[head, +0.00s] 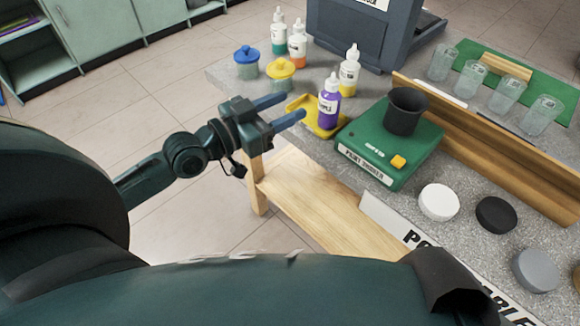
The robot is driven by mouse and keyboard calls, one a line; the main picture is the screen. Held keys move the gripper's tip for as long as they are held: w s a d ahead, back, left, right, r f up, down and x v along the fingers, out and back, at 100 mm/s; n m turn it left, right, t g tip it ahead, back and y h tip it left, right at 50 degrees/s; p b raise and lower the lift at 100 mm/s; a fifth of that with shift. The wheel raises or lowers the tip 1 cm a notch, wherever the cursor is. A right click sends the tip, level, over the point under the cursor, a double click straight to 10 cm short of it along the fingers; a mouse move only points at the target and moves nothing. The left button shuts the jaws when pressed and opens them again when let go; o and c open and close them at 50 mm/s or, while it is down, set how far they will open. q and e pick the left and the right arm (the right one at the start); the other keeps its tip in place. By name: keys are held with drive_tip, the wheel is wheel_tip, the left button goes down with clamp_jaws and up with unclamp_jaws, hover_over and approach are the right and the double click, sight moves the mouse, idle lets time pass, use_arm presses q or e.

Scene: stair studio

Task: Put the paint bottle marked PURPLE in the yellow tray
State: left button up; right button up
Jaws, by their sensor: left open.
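The purple paint bottle (328,105), with a white label and white nozzle, stands upright at the right side of the yellow tray (305,102). It appears to be inside the tray, though its base against the tray floor is hard to make out. My left gripper (281,108) is open and empty, with blue fingers pointing right toward the bottle. Its fingertips are apart from the bottle, at the tray's left edge. My right gripper is not in view.
A yellow bottle (349,75), orange bottle (297,42) and green bottle (278,33) stand behind, near blue-lidded (247,66) and yellow-lidded (281,76) jars. A green paint shaker (387,145) holding a dark cup (405,110) stands close on the right.

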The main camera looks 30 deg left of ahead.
use_arm(q)
drive_tip(key=s+d+f+n+g+y, duration=0.1)
drive_tip(key=s+d+f+g+y, duration=0.1)
drive_tip(key=s+d+f, duration=0.2)
drive_tip(key=s+d+f+n+g+y, duration=0.2)
drive_tip(key=s+d+f, duration=0.3)
drive_tip(key=s+f, duration=0.5)
wheel_tip(320, 180, down, 4)
drive_tip(key=shift+s+d+f+n, duration=0.1)
drive_tip(key=shift+s+d+n, duration=0.05)
drive_tip(key=shift+d+n, duration=0.15)
